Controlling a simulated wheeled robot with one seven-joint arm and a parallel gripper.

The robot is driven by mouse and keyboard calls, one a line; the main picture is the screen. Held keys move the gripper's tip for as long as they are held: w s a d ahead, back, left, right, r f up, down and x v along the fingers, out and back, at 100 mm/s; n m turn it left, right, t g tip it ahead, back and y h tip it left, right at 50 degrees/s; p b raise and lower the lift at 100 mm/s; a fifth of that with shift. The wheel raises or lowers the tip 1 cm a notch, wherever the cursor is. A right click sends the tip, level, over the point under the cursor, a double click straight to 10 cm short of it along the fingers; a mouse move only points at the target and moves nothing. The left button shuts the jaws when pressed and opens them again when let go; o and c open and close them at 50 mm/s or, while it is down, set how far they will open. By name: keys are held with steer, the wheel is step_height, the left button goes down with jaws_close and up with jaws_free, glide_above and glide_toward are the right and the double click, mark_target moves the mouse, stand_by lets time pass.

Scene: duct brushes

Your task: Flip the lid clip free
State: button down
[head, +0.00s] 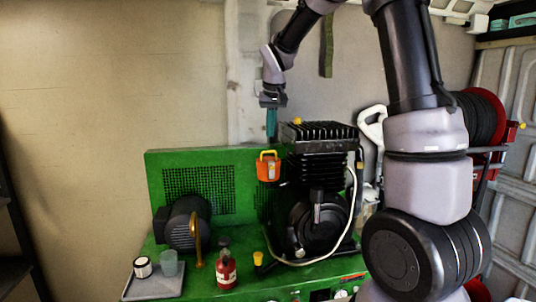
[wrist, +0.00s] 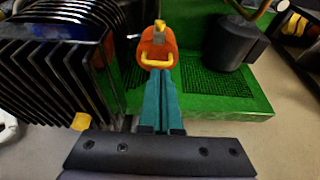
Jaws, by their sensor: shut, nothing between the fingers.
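An orange container (head: 268,171) with a yellow clip or handle (head: 268,154) at its top is at the front of the green machine, left of the black finned block. In the wrist view the orange container (wrist: 158,42) is at upper centre, with a yellow bar (wrist: 156,64) on its near side and a small grey and yellow part at its far end. My gripper (head: 271,138) points down just above the container. Its teal fingers (wrist: 153,74) are shut and empty, with the tips close to the yellow bar; I cannot tell whether they touch it.
The black finned compressor block (head: 318,135) stands close to the right of my gripper. A grey motor (head: 187,224) is at lower left. A tray (head: 150,289) with a jar and a cup, and a red bottle (head: 226,272), are in front. The wall side at left is clear.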

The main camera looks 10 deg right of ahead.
glide_above(271, 170)
steer(key=w, duration=0.3)
step_height(271, 170, down, 10)
steer(key=shift+a+r, duration=0.1)
steer(key=shift+r, duration=0.15)
